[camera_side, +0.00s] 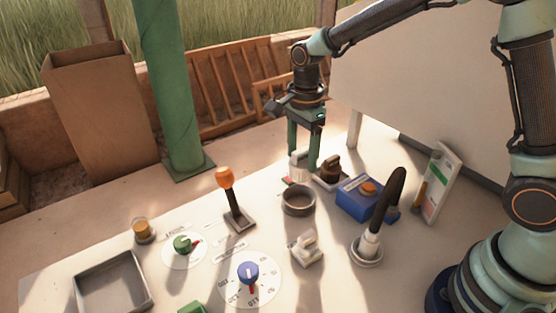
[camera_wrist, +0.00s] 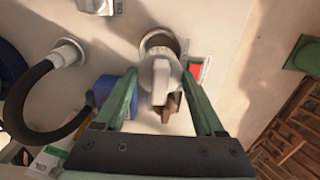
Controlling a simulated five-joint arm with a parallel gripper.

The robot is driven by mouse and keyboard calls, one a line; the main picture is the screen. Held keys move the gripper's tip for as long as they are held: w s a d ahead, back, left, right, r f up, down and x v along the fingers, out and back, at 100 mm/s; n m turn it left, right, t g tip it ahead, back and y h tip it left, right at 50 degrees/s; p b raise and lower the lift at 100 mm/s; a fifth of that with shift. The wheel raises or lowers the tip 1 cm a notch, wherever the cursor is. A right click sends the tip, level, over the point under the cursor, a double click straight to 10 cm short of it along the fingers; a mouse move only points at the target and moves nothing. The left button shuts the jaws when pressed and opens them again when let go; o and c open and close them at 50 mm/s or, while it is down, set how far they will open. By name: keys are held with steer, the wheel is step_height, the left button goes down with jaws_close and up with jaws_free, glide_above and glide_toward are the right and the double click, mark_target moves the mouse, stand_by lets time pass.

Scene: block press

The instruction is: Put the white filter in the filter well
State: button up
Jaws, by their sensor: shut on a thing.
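The white filter (camera_side: 298,163) is held between the fingers of my gripper (camera_side: 304,168). In the wrist view the filter (camera_wrist: 160,78) shows pale grey between the fingertips (camera_wrist: 159,80). A round, dark-rimmed well (camera_side: 298,209), which looks like the filter well, stands on the table just in front of my gripper in the side view. In the wrist view the well (camera_wrist: 148,38) lies just beyond the filter, which overlaps its near rim in the picture. The exact height of the filter above the table is hard to tell.
A brown knob (camera_side: 331,166) stands close beside my gripper. To the right are a blue box (camera_side: 352,206) with an orange button and a curved black hose (camera_side: 388,200). A white switch (camera_side: 306,248) and an orange-tipped lever (camera_side: 225,178) stand near the well.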

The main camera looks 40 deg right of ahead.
mark_target(303, 150)
step_height(303, 150, down, 9)
stand_by(0.5)
steer(key=shift+f, duration=0.15)
steer(key=o, duration=1.5)
step_height(303, 150, up, 11)
steer(key=shift+r, duration=0.75)
steer(key=shift+s+d+r+n+t, duration=1.05)
steer(key=shift+s+r+n, duration=0.4)
steer(key=shift+s+n, duration=1.2)
steer(key=shift+s+d+r+n+t, duration=0.8)
steer(key=shift+s+d+r+n, duration=0.8)
steer(key=shift+n, duration=1.75)
steer(key=shift+s+d+r+n+t, duration=0.85)
steer(key=shift+s+r+n, duration=0.45)
steer(key=shift+s+n, duration=1.45)
steer(key=shift+w+a+n, duration=0.1)
steer(key=shift+w+n, duration=0.15)
